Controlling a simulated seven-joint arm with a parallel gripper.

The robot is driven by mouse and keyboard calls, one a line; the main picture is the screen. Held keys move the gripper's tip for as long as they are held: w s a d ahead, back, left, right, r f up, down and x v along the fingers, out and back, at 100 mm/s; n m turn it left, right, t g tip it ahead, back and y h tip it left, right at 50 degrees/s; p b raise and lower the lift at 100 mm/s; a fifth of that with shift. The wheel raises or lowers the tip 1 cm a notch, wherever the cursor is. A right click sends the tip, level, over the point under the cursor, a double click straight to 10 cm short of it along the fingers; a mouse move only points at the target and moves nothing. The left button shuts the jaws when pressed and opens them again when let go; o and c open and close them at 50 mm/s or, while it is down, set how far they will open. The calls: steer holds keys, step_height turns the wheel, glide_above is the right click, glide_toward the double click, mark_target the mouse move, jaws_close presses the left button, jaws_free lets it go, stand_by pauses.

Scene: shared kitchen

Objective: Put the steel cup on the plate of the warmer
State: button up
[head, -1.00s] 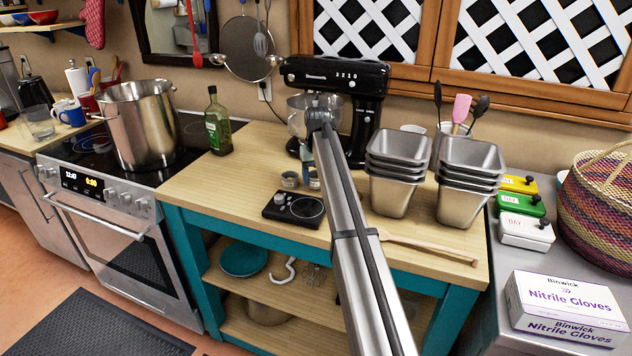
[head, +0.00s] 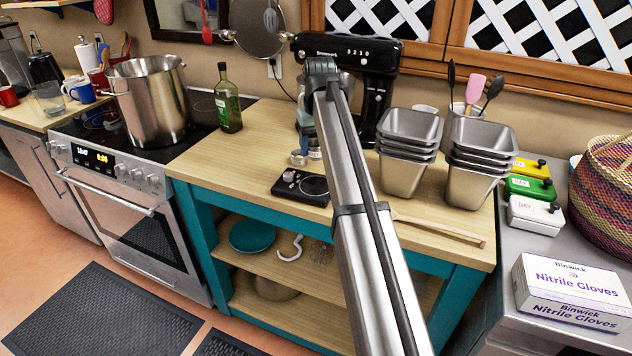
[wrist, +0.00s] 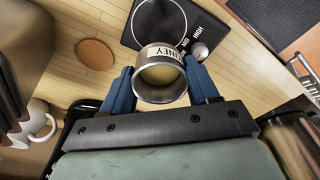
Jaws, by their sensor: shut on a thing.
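My gripper (wrist: 160,88) is shut on the steel cup (wrist: 160,74), with a blue finger on each side of it in the wrist view. The cup carries a pale label with dark letters, partly readable. In the head view the cup (head: 299,158) shows small at the left of my arm, just behind the warmer. The warmer (head: 290,196) is a flat black unit with a round plate (head: 313,186) and a knob. In the wrist view the plate (wrist: 158,22) lies beyond the cup, at the top. I cannot tell how high the cup is above the counter.
A black stand mixer (head: 378,85) stands behind my gripper. A brown disc (wrist: 95,53) lies beside the warmer. A green bottle (head: 228,100) stands left, near the stove; wood between is clear.

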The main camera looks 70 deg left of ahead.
mark_target(315, 184)
steer(key=shift+d+f, duration=0.1)
steer(key=shift+f, duration=4.7)
steer(key=shift+f, duration=0.15)
steer(key=o, duration=1.1)
steer(key=r, duration=0.4)
steer(key=d+r, duration=0.1)
steer(key=r, duration=0.7)
steer(key=shift+s+d+r, duration=0.1)
steer(key=shift+d+r, duration=0.05)
steer(key=shift+d, duration=0.1)
